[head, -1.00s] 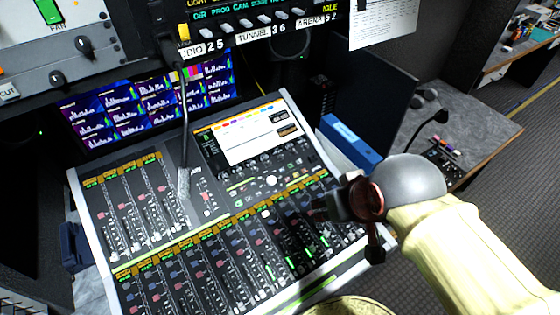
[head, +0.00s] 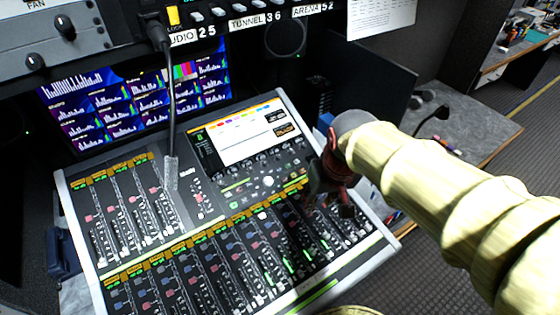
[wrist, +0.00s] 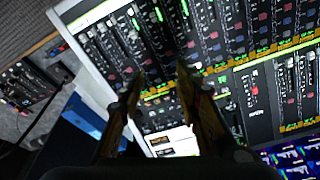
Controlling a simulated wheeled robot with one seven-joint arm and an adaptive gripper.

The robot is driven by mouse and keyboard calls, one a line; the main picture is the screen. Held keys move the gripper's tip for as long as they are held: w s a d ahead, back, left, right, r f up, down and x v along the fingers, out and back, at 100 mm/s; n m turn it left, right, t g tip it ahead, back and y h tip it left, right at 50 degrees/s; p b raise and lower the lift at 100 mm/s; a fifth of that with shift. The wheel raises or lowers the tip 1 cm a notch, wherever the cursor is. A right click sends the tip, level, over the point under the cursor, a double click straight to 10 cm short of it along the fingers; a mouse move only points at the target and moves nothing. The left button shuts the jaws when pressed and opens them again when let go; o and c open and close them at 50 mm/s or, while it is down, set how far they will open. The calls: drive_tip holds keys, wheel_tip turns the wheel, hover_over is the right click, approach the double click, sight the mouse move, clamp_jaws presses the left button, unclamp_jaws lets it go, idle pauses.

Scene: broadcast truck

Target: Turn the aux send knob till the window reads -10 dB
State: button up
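The mixing console (head: 225,237) stands below the monitors, with a lit screen (head: 243,142) at its upper right. A row of small knobs (head: 250,168) runs below the screen, with a larger pale knob (head: 268,181) under it. I cannot tell which is the aux send knob. A small dark window (head: 286,130) is at the screen's right side; its reading is too small to make out. My gripper (head: 322,187) is over the console's right side, right of the knobs. In the wrist view its two fingers (wrist: 160,76) are apart, with nothing between them.
A gooseneck microphone (head: 171,110) hangs down to the console's middle. A dark upright panel (head: 372,88) stands behind my arm. A grey desk (head: 470,125) is at the right. A blue box (wrist: 87,112) shows beside the console in the wrist view.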

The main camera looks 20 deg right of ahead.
drive_tip(key=w+f+n+b, duration=0.1)
drive_tip(key=w+f+b, duration=0.1)
drive_tip(key=w+f, duration=0.45)
drive_tip(key=w+d+f+n+y+b, duration=0.1)
drive_tip(key=w+f, duration=0.2)
drive_tip(key=w, duration=0.6)
drive_tip(key=w+f+n+b, duration=0.15)
drive_tip(key=w+f, duration=0.25)
drive_tip(key=w, duration=0.4)
drive_tip(key=n+t+y, duration=0.1)
drive_tip(key=n, duration=0.2)
approach(279, 156)
drive_tip(key=shift+b+x, duration=1.25)
drive_tip(key=shift+x, duration=3)
drive_tip(key=shift+c, duration=0.2)
drive_tip(key=c, duration=0.7)
clamp_jaws()
